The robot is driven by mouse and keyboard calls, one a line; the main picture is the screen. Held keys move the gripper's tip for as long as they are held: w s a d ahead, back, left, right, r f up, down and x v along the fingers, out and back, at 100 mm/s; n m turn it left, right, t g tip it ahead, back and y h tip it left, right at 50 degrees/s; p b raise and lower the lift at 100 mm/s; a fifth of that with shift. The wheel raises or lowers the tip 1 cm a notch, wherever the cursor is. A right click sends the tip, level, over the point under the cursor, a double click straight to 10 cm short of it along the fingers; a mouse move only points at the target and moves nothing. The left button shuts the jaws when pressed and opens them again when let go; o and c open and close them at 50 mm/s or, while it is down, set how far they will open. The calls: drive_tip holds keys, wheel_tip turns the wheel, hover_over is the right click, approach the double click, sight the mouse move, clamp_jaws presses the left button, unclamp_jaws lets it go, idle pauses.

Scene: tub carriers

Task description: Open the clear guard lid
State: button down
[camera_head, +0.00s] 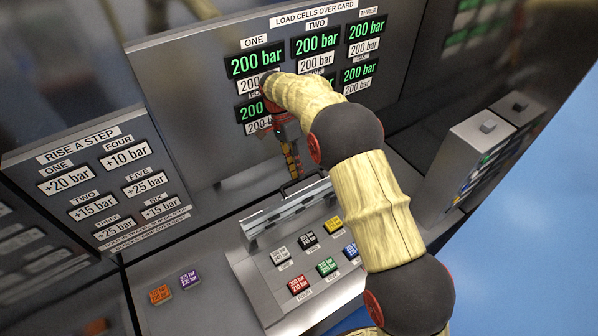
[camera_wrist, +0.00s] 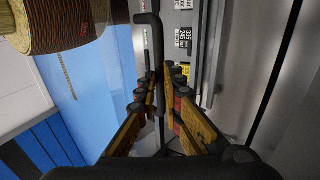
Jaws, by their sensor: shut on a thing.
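The clear guard lid (camera_head: 280,217) shows in the head view as a narrow greyish strip at the rear edge of the sloped card panel (camera_head: 257,285). It appears tilted up, with the coloured cards in front of it uncovered. A black bar handle (camera_head: 303,183) runs along its top edge. My gripper (camera_head: 295,176) points down at the handle and is shut on it. In the wrist view, the black handle (camera_wrist: 151,35) runs between the fingers of my gripper (camera_wrist: 161,78). The exact contact is partly hidden by the fingers.
An upright display panel (camera_head: 190,85) with green readouts stands close behind my gripper. A sign panel (camera_head: 115,190) is at the left. A grey box (camera_head: 480,150) stands at the right. Orange (camera_head: 160,294) and purple (camera_head: 188,279) cards lie on the left console.

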drive_tip(key=shift+s+f, duration=0.15)
drive_tip(key=shift+f, duration=0.4)
drive_tip(key=shift+s+f, duration=0.15)
drive_tip(key=shift+f, duration=0.35)
drive_tip(key=c, duration=2.3)
unclamp_jaws()
drive_tip(key=o, duration=0.3)
drive_tip(key=shift+w+a, duration=0.25)
drive_tip(key=shift+w, duration=0.35)
drive_tip(key=shift+o, duration=0.5)
drive_tip(key=shift+s+d+r, duration=0.15)
drive_tip(key=shift+s+r, duration=0.05)
drive_tip(key=shift+r, duration=0.1)
drive_tip(key=shift+w, duration=0.1)
drive_tip(key=shift+r, duration=0.15)
wheel_tip(320, 180, up, 10)
